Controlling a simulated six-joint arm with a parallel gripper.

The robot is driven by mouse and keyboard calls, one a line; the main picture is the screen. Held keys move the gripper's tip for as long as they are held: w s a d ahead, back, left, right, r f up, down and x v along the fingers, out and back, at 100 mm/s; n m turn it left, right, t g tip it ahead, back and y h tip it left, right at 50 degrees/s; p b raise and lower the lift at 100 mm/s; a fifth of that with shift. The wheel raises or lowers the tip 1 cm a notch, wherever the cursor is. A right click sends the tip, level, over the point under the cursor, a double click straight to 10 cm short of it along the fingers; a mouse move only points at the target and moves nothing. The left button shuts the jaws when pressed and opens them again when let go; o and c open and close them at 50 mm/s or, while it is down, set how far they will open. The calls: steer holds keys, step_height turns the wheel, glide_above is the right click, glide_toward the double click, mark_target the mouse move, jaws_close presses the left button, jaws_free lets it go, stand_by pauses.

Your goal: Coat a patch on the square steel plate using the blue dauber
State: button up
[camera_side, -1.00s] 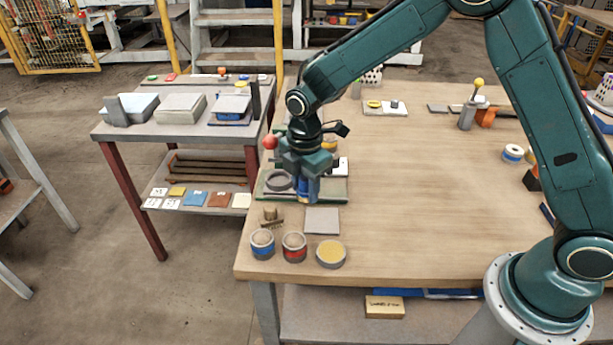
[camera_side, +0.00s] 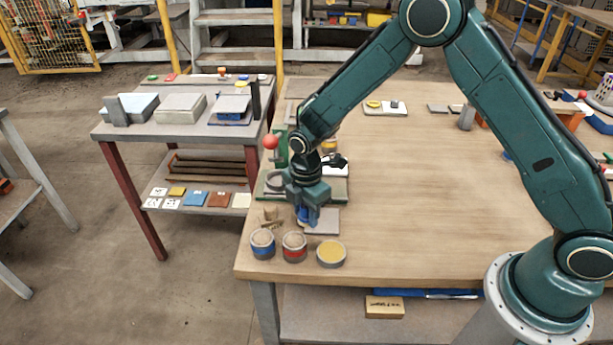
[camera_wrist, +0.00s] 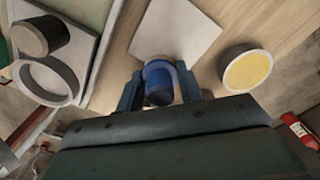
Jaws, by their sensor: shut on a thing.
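My gripper (camera_side: 306,220) is shut on the blue dauber (camera_side: 302,213), which points down low over the table. The dauber also shows between the fingers in the wrist view (camera_wrist: 158,88). The square steel plate (camera_side: 324,228) lies flat on the table, partly hidden behind my gripper in the side view. In the wrist view the plate (camera_wrist: 178,30) is pale and plain, and the dauber overlaps its lower edge. I cannot tell whether the dauber touches the plate. No coated patch shows on its visible part.
A blue-banded can (camera_side: 262,244), a red-banded can (camera_side: 294,247) and a round dish with yellow content (camera_side: 331,254) stand near the front edge. A small brown object (camera_side: 270,217) lies left of my gripper. The table's middle is clear.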

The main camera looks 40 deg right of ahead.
mark_target(338, 218)
steer(key=shift+s+d, duration=2.7)
steer(key=shift+c, duration=0.5)
steer(key=shift+w+a, duration=2.75)
steer(key=shift+w+d, duration=0.45)
steer(key=shift+d, duration=0.1)
steer(key=shift+s+d, duration=2.7)
steer(key=shift+s, duration=0.05)
steer(key=shift+w+a, duration=2.75)
steer(key=shift+a, duration=0.05)
steer(key=shift+r, duration=4.05)
